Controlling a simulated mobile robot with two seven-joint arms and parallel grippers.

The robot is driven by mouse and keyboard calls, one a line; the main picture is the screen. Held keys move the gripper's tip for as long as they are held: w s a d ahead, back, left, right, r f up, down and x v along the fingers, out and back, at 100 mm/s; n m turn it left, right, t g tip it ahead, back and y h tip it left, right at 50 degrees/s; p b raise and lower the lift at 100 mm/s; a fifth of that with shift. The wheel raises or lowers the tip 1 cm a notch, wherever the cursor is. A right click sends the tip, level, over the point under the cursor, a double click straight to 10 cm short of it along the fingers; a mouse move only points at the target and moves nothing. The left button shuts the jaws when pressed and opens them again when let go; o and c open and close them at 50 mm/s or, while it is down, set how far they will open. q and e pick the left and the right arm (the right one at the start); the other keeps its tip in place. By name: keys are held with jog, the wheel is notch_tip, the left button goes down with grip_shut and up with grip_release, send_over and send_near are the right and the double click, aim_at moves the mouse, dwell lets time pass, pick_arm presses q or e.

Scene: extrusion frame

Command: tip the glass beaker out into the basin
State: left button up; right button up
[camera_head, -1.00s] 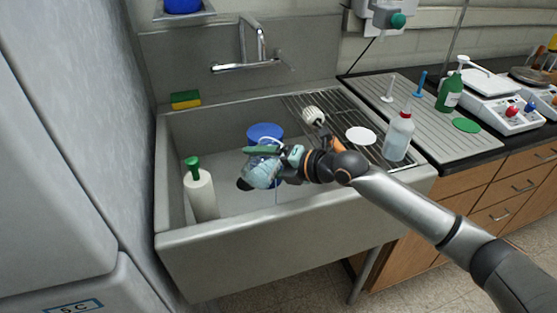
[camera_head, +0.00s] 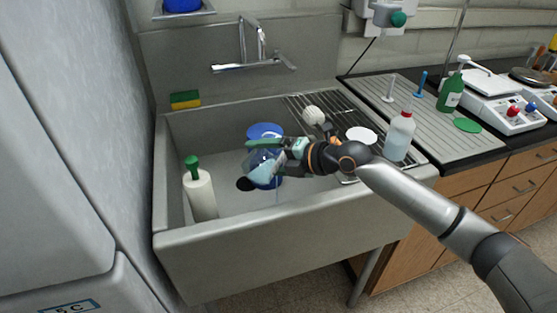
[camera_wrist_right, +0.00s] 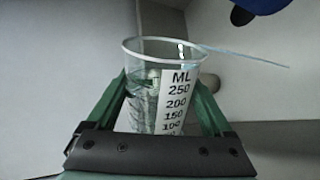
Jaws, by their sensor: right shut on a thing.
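The clear glass beaker (camera_head: 257,164) is tilted over the grey basin (camera_head: 228,232). It also shows in the right wrist view (camera_wrist_right: 163,85), with a white ML scale on its side. My right gripper (camera_head: 270,156) is shut on it, with a green finger on each side of the beaker in the wrist view (camera_wrist_right: 160,105). A thin pale-blue streak (camera_wrist_right: 245,57) runs from the rim there, like liquid leaving the beaker. How much liquid is inside is unclear. My left gripper is not in view.
A blue container (camera_head: 264,130) stands in the basin behind the beaker. A white bottle with a green top (camera_head: 199,192) is at the basin's left. The faucet (camera_head: 253,58) is behind.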

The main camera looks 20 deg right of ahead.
jog(key=shift+w+d+r+m+b, duration=0.15)
jog(key=shift+r+m+b, duration=0.1)
jog(key=shift+m+b, duration=0.2)
dwell(0.3)
jog(key=shift+w+d+r+m+g+y+b, duration=0.1)
jog(key=shift+w+r+m+g+y+b, duration=0.1)
jog(key=shift+m+g+y+b, duration=0.35)
jog(key=shift+r, duration=0.15)
jog(key=n+p, duration=0.1)
jog(key=s+f+n+t+h+p, duration=0.1)
jog(key=p, duration=0.1)
jog(key=shift+a, duration=0.35)
jog(key=shift+s+a+f+n+t+h, duration=0.15)
jog(key=shift+a+n+t+h, duration=0.1)
jog(key=shift+n, duration=0.15)
jog(key=shift+f, duration=0.25)
